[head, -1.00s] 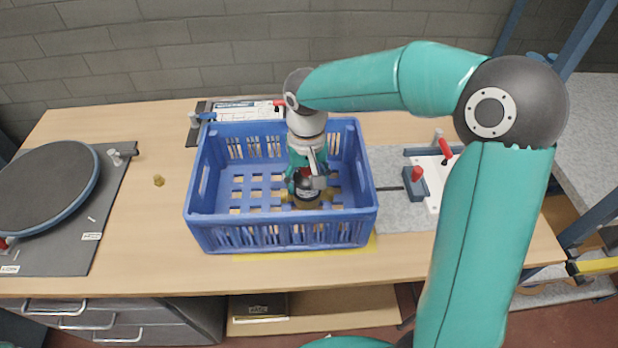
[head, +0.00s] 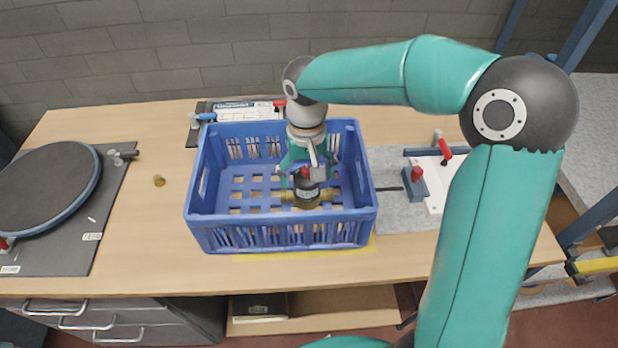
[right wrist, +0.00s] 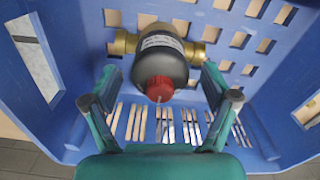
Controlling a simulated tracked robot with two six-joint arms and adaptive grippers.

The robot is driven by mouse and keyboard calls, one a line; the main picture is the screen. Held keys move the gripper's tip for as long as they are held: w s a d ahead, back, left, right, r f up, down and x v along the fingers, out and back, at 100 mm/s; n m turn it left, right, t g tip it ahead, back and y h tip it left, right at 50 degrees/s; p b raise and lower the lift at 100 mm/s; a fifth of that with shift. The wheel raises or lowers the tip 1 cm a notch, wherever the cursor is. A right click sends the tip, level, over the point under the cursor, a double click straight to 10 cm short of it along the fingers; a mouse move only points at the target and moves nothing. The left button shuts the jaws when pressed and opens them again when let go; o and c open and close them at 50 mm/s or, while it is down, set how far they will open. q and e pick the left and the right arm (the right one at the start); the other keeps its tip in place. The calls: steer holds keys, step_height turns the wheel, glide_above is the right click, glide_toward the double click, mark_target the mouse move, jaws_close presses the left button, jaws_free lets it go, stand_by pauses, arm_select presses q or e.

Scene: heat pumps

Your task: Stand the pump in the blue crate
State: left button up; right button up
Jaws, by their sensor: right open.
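The pump (head: 306,190) is inside the blue crate (head: 283,236), on its slatted floor, right of the middle. It has a dark body, a red cap on top and brass pipe ends at its sides. It appears upright. In the right wrist view the pump (right wrist: 160,62) shows its red cap and a white label, with brass fittings on both sides. My right gripper (head: 308,172) is just above the pump in the head view. Its fingers are spread apart on either side of the red cap (right wrist: 160,89). My left gripper is not in view.
The crate's walls surround my right gripper. A round dark turntable (head: 42,186) is on the left and a small brass piece (head: 159,181) lies on the table. A red-handled clamp fixture (head: 416,184) is on a grey mat at right.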

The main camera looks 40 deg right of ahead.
step_height(320, 180, up, 10)
steer(key=shift+p, duration=0.45)
stand_by(0.3)
